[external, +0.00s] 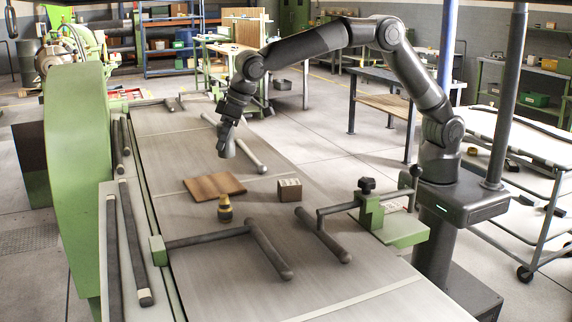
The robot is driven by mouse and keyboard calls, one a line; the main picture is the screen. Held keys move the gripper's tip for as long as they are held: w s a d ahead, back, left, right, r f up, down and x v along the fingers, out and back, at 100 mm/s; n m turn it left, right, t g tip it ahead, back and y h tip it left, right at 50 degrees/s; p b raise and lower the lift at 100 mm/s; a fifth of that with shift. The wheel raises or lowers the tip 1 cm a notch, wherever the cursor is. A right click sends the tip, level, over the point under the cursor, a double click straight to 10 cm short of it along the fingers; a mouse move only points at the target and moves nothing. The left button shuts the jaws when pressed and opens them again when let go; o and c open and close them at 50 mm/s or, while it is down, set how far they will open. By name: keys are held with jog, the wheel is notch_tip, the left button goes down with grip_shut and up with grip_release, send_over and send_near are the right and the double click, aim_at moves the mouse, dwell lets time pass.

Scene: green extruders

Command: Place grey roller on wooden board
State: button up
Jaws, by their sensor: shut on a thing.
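My gripper (227,128) points down above the grey table, shut on a small grey roller (226,147). The roller hangs from the fingers, in the air, above and slightly beyond the wooden board in the picture. The wooden board (213,187) is brown and flat and lies on the table, with nothing on it. The fingers are small and dark here, so the exact grip on the roller is hard to see.
A yellow and dark knob-like piece (225,209) stands just in front of the board. A grey block with holes (289,189) sits to its right. Dark bars (268,250) cross the nearer table, and a green-mounted clamp (371,212) stands at the right edge.

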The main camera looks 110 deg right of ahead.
jog(key=w+a+f, duration=0.2)
jog(key=shift+a, duration=0.4)
jog(key=shift+f, duration=2.05)
jog(key=o, duration=1.1)
jog(key=shift+f, duration=0.15)
jog(key=v, duration=1.2)
jog(key=shift+s, duration=0.15)
jog(key=shift+a, duration=0.1)
